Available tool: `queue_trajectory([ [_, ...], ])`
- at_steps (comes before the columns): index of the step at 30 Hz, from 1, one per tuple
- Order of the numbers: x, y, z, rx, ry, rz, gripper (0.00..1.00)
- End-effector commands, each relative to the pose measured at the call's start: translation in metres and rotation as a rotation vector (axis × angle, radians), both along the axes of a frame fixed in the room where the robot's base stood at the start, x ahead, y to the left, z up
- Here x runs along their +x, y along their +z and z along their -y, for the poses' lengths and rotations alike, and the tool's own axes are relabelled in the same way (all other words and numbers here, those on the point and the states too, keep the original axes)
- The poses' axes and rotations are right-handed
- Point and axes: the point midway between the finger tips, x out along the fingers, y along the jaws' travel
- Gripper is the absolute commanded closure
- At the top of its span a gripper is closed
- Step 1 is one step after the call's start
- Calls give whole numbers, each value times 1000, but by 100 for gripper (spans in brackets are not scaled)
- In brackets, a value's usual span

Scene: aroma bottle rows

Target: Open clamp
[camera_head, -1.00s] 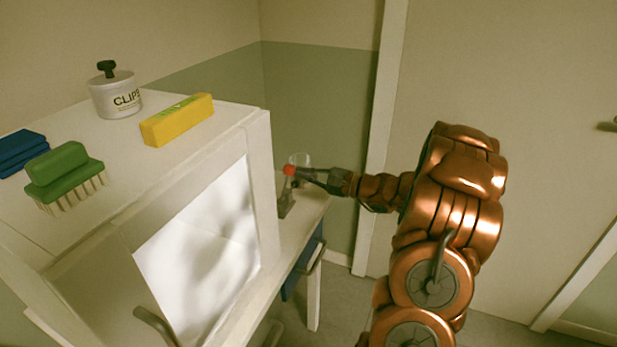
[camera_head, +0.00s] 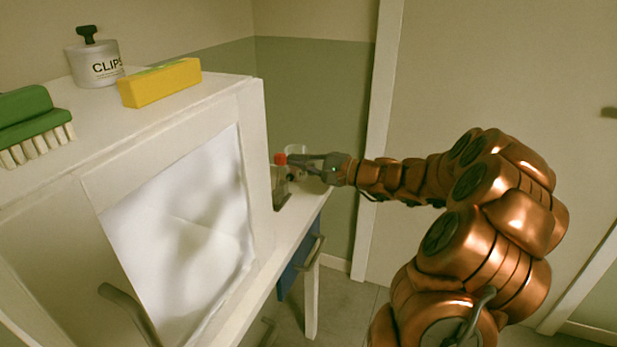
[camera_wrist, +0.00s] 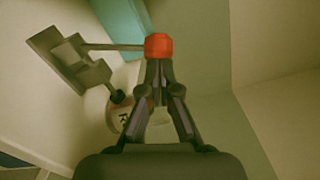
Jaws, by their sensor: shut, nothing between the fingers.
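The clamp is a grey metal bracket (camera_wrist: 68,62) with a thin rod ending in a red knob (camera_wrist: 158,46). In the head view the red knob (camera_head: 281,159) shows just left of my fingertips, and the clamp body (camera_head: 280,190) stands below it beside the white cabinet. My gripper (camera_head: 291,160) is shut and empty, reaching in from the right. In the wrist view its fingertips (camera_wrist: 158,74) meet right at the knob, which looks outside the jaws. Whether they touch cannot be told.
The white cabinet (camera_head: 258,150) stands close left of the clamp. On it are a CLIPS jar (camera_head: 97,65), a yellow box (camera_head: 160,83) and a green brush (camera_head: 32,124). A small lettered container (camera_wrist: 116,112) is behind my fingers.

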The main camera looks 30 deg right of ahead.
Motion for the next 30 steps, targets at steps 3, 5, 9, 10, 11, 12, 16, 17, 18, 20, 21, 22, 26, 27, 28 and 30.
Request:
queue_trajectory([
  [3, -2, -2, -9, -68, 6, 54, 100],
  [5, -3, -1, -13, -102, 7, 79, 100],
  [9, -8, 3, -19, -190, 5, 140, 100],
  [10, -9, 3, -21, -207, 5, 154, 100],
  [11, -10, 3, -23, -225, 6, 167, 100],
  [12, -11, 4, -25, -249, 6, 184, 100],
  [16, -17, 5, -32, -335, 5, 243, 100],
  [17, -18, 5, -34, -353, 5, 257, 100],
  [18, -20, 5, -37, -379, 6, 276, 100],
  [20, -23, 6, -41, -419, 6, 306, 100],
  [21, -25, 6, -43, -447, 6, 324, 100],
  [22, -26, 6, -44, -466, 4, 338, 100],
  [26, -31, 6, -51, -554, 1, 400, 100],
  [27, -33, 6, -54, -579, 2, 419, 100],
  [28, -35, 5, -56, -599, 2, 432, 100],
  [30, -37, 4, -60, -640, 4, 461, 100],
])
